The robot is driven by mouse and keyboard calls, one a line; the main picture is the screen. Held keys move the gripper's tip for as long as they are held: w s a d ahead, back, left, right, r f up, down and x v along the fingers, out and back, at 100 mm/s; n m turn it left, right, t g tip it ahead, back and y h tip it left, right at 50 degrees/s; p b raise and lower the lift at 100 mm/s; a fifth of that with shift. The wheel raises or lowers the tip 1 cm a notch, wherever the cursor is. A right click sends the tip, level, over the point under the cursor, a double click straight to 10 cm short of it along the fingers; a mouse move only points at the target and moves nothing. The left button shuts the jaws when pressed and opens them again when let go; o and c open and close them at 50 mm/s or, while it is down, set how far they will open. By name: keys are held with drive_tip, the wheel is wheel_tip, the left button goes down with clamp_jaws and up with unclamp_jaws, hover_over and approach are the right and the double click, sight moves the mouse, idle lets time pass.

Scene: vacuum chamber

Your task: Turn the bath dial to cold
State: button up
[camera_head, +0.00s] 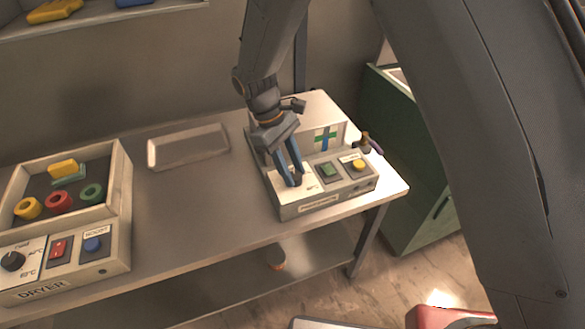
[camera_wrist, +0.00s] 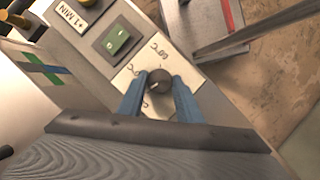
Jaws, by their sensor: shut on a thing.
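The bath (camera_head: 308,120) is a pale box unit on the right end of the table, with a sloped control panel in front. Its dial (camera_wrist: 159,80) is a dark round knob on a white label plate in the wrist view. My gripper (camera_head: 294,182) points down at the panel's left part, and its blue fingers are shut on the dial, one on each side. The wrist view also shows my gripper (camera_wrist: 158,92) around the knob. Markings on the plate are partly covered by the fingers, and I cannot read which setting the dial points to.
Right of the dial are a green switch (camera_head: 327,170) and a yellow button (camera_head: 358,164). A dryer (camera_head: 66,262) with several coloured rings stands at the table's left. An empty shallow tray (camera_head: 188,147) lies between. A green cabinet (camera_head: 412,190) stands right of the table.

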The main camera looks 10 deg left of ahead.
drive_tip(key=shift+s+n+t, duration=0.1)
drive_tip(key=shift+n+t, duration=0.2)
drive_tip(key=shift+n, duration=0.6)
drive_tip(key=o, duration=1)
drive_tip(key=shift+o, duration=0.2)
drive_tip(key=b+v, duration=0.2)
drive_tip(key=v, duration=0.5)
drive_tip(key=shift+a+r, duration=0.25)
drive_tip(key=shift+r, duration=0.1)
